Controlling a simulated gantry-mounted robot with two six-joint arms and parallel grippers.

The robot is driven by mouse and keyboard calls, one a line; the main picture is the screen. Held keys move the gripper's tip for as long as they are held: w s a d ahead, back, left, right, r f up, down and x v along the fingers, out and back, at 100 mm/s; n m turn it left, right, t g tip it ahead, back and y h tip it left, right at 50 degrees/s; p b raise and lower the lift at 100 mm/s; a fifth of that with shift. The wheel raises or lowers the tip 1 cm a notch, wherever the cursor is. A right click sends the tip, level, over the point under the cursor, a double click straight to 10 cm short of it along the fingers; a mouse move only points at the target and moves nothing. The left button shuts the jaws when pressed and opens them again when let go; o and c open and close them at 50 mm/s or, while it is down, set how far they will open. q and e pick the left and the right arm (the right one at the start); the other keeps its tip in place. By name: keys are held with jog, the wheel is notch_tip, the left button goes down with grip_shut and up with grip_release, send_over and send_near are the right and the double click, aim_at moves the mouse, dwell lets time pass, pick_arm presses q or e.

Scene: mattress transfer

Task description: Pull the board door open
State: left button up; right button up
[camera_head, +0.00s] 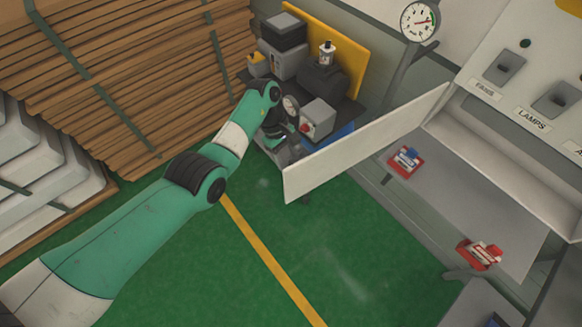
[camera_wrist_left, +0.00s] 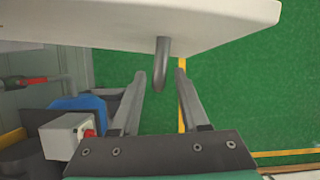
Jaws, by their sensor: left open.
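The board door (camera_head: 365,145) is a white panel standing out from the wall-mounted board (camera_head: 525,110) at a wide angle, so it is partly or fully open. My left gripper (camera_wrist_left: 161,74) is open, with a finger on each side of the handle and visible gaps. In the head view my left gripper is at the door's free edge, its fingers mostly hidden by the panel. My right gripper is not in view.
A cart with grey machines (camera_head: 285,62) and a red-buttoned box (camera_head: 317,118) stands close behind my left wrist. Stacked brown boards (camera_head: 130,75) are at left. Red padlock-like items (camera_head: 405,160) lie below the board. Green floor (camera_head: 340,245) is clear in front.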

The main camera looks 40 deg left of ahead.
pick_arm(q)
jog(key=v, duration=1)
jog(key=shift+p, duration=0.35)
